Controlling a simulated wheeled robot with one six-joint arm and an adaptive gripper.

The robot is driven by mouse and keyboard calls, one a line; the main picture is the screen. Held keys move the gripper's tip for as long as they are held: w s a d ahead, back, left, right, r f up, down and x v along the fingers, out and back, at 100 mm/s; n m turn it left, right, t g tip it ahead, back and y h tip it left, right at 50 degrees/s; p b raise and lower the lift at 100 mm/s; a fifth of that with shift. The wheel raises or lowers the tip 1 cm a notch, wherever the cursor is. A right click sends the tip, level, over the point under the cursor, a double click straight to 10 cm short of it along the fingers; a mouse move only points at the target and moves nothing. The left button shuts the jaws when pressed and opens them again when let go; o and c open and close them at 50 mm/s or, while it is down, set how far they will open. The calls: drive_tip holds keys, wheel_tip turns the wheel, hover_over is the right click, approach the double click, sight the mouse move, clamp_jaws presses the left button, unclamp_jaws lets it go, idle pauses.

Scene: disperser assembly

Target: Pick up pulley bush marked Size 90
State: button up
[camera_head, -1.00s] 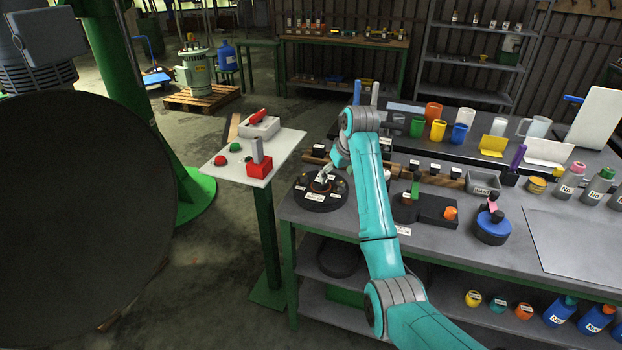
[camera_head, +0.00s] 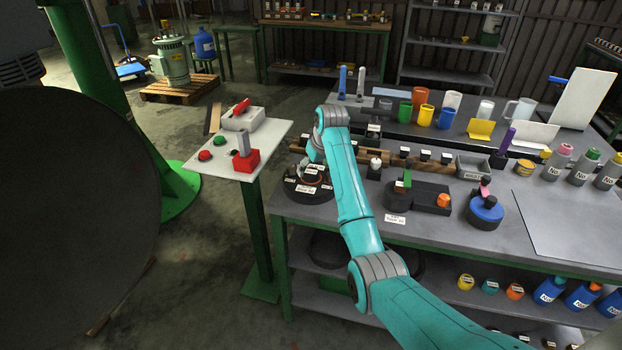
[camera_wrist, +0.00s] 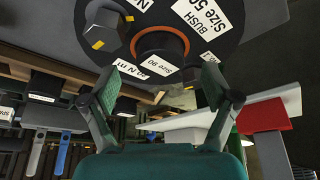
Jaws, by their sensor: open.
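The bush labelled "Size 90" (camera_wrist: 160,52) is a dark cylinder with an orange-brown ring around it, near the top middle of the wrist view. It sits on a round black disc (camera_wrist: 247,20). In the head view the disc (camera_head: 304,196) lies at the left end of the workbench, and the orange ring shows faintly on it. My gripper (camera_wrist: 165,71) is open, one finger towards each side of the bush in the picture. Nothing is between the fingers, and I cannot tell how far the tips are from the bush.
A dark bush with a yellow mark (camera_wrist: 103,30) and a label reading "BUSH Size 50" (camera_wrist: 204,18) are close by on the disc. A pedestal (camera_head: 262,150) with a red block (camera_head: 246,161) stands left of the workbench (camera_head: 420,232). A black fixture (camera_head: 432,196) lies right of the disc.

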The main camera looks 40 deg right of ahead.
drive_tip(key=shift+x, duration=1.45)
drive_tip(key=shift+c, duration=0.3)
drive_tip(key=shift+w+r, duration=0.1)
drive_tip(key=shift+r, duration=0.05)
clamp_jaws()
